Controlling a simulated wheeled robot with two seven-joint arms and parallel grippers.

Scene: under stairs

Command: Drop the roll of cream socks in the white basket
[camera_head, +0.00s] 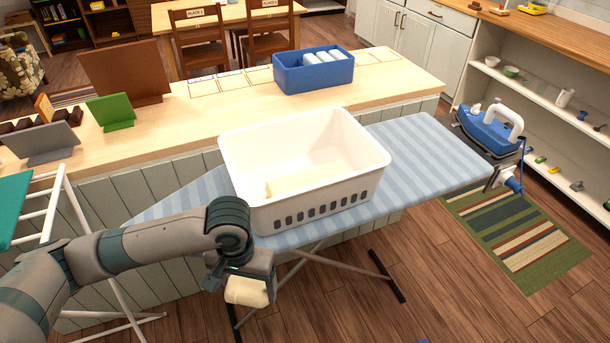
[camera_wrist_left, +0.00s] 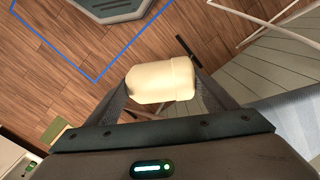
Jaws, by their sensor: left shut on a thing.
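My left gripper (camera_head: 247,284) is shut on the roll of cream socks (camera_head: 246,292). It holds the roll in the air in front of the ironing board's near edge, lower in the picture than the basket. In the left wrist view the cream roll (camera_wrist_left: 162,81) sits between the two fingers, with the floor beyond it. The white basket (camera_head: 312,200) stands upright on the striped ironing board, with slots along its near side. My right gripper is not in view.
The blue-striped ironing board (camera_head: 425,150) holds an iron (camera_head: 487,128) at its right end. Behind it, a wooden counter (camera_head: 190,115) carries a blue bin (camera_head: 313,74) with white rolls. A white rack (camera_head: 65,215) stands at the left.

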